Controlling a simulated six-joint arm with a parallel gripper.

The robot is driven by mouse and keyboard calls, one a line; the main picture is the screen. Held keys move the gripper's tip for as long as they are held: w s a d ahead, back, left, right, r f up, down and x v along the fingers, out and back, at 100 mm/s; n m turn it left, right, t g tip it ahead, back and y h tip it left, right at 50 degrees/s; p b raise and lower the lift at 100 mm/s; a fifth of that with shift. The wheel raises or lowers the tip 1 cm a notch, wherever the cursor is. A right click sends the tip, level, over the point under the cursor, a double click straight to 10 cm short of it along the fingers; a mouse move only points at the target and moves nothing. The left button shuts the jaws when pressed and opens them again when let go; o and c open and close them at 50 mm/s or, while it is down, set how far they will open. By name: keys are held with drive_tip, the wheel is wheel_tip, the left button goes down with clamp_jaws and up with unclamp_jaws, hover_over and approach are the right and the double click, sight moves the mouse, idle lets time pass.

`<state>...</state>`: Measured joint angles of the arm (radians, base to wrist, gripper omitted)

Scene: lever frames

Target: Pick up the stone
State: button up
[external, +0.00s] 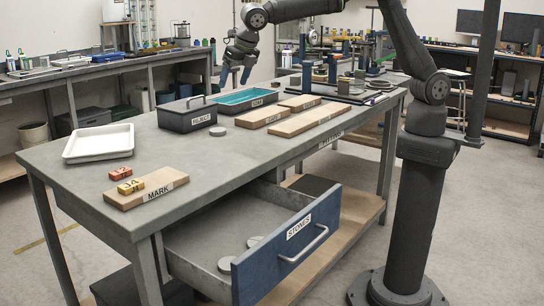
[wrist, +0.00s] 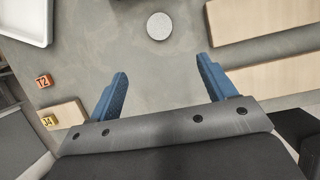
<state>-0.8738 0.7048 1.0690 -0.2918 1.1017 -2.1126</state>
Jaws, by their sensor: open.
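A round, flat grey stone (external: 217,131) lies on the bench top, beside the dark REJECT box. In the wrist view the stone (wrist: 159,26) lies ahead of the fingers, near the top edge, roughly centred between them. My gripper (external: 235,78) hangs above the bench with its blue fingers pointing down, well above the stone. In the wrist view my gripper (wrist: 162,68) is open, with nothing between the fingers. Two more grey discs (external: 254,241) (external: 226,264) lie inside the open drawer labelled STONES (external: 290,245).
The REJECT box (external: 188,114) stands close behind the stone. Wooden boards (external: 308,120) lie to its right. A white tray (external: 99,143) and the MARK board (external: 147,187) with two lettered cubes (external: 121,173) (external: 131,186) are to the left. Bare bench surrounds the stone's front.

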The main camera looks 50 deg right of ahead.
drive_tip(key=n, duration=0.1)
approach(218, 130)
drive_tip(key=shift+w+f+n, duration=0.15)
drive_tip(key=shift+w+f, duration=0.1)
drive_tip(key=shift+f, duration=0.35)
drive_tip(key=shift+w+f+n, duration=0.15)
drive_tip(key=shift+w+f, duration=0.1)
drive_tip(key=shift+f, duration=0.4)
drive_tip(key=shift+x, duration=2.7)
drive_tip(key=shift+w+d+r, duration=0.1)
drive_tip(key=c, duration=1.1)
